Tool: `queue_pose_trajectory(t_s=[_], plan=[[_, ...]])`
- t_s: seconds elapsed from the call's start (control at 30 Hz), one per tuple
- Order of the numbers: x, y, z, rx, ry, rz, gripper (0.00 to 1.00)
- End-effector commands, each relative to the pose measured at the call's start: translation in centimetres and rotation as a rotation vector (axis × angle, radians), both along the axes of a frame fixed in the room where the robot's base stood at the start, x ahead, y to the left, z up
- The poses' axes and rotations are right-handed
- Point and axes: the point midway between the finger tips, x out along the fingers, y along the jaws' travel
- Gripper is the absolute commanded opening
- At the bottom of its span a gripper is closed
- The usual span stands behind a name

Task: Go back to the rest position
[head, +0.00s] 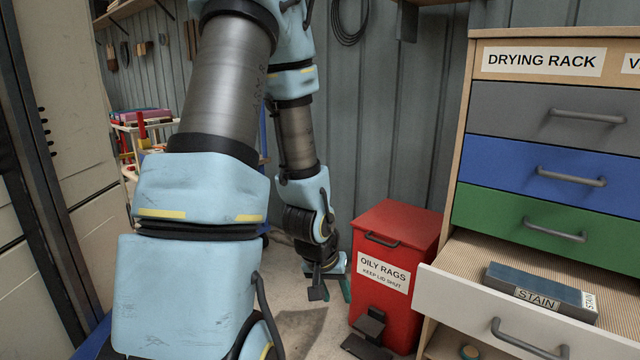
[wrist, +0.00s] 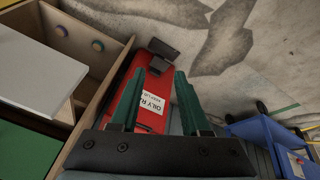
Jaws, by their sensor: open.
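My gripper (head: 332,288) hangs low at the end of my arm, just left of the red oily rags bin in the head view. In the wrist view my gripper (wrist: 153,97) shows two green fingers spread apart with nothing between them. The red bin (head: 397,240) stands on the floor with its lid shut. It also shows in the wrist view (wrist: 123,85), beyond and partly behind the left finger. My arm takes up the middle of the head view and hides part of the floor and wall.
The drying rack cabinet (head: 463,140) stands right of the bin. Its white drawer (head: 455,298) is pulled open, with a blue-grey stain box (head: 540,290) inside. A blue cart (wrist: 270,130) is at lower right in the wrist view. Bare floor lies at the wrist view's upper right.

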Motion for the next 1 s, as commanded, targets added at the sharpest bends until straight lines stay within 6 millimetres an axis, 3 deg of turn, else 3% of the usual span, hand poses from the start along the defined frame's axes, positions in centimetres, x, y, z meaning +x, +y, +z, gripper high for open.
queue_pose_trajectory(t_s=[0.1, 0.2, 0.4, 0.53, 0.87, 1.0], plan=[[0.0, 4.2, 3.6, 0.11, 0.015, 0.052, 0.46], [-0.9, 6.6, 5.9, 0.161, 0.05, 0.087, 0.46], [-3.2, 9.3, 9.6, 0.191, 0.121, 0.136, 0.46], [-5.0, 10.2, 11.9, 0.182, 0.165, 0.156, 0.46], [-4.8, 10.0, 19.1, 0.186, 0.167, 0.151, 0.46], [-4.8, 10.0, 23.2, 0.186, 0.166, 0.151, 0.46]])
